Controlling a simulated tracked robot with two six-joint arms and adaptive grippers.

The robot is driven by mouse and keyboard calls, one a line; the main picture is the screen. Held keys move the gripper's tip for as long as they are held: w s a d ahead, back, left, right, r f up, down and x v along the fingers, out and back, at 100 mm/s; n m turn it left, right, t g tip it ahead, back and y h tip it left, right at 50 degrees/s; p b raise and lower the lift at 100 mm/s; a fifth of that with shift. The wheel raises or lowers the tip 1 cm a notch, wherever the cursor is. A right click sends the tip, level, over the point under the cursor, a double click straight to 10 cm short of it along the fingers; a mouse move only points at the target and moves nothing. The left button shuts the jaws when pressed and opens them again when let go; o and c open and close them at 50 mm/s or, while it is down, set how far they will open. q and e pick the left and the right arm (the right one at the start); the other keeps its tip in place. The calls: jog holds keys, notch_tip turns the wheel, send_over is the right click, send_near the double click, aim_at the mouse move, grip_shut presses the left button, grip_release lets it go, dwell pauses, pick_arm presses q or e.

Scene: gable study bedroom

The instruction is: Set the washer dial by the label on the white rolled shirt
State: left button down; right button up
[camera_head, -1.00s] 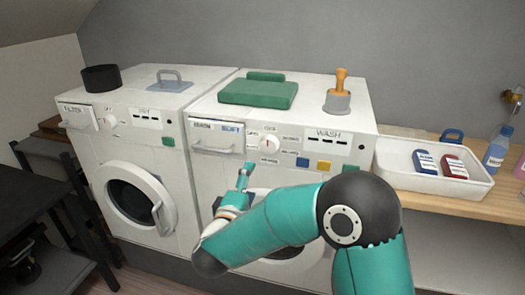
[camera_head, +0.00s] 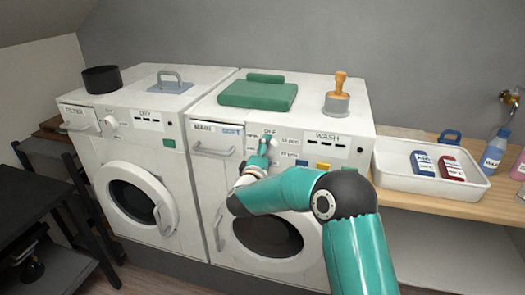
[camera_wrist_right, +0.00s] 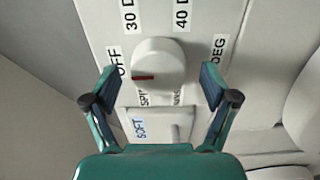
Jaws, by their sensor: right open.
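The white washer (camera_head: 345,185) marked WASH stands right of the dryer. Its round white dial (camera_wrist_right: 160,68) shows in the right wrist view, with a red mark pointing left, about at the OFF label (camera_wrist_right: 118,70). Labels starting 30 and 40, one ending in DEG, and partly covered ones ring the dial. My right gripper (camera_wrist_right: 158,84) is open, one finger on each side of the dial with gaps to it. In the head view the right gripper (camera_head: 265,145) hides most of the dial. My left gripper and the white rolled shirt are not in view.
The washer's drawer handle (camera_head: 212,151) is left of my gripper. The dryer (camera_head: 145,150) stands left.

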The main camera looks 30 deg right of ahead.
jog(key=shift+w+d, duration=0.3)
jog(key=shift+c, duration=0.3)
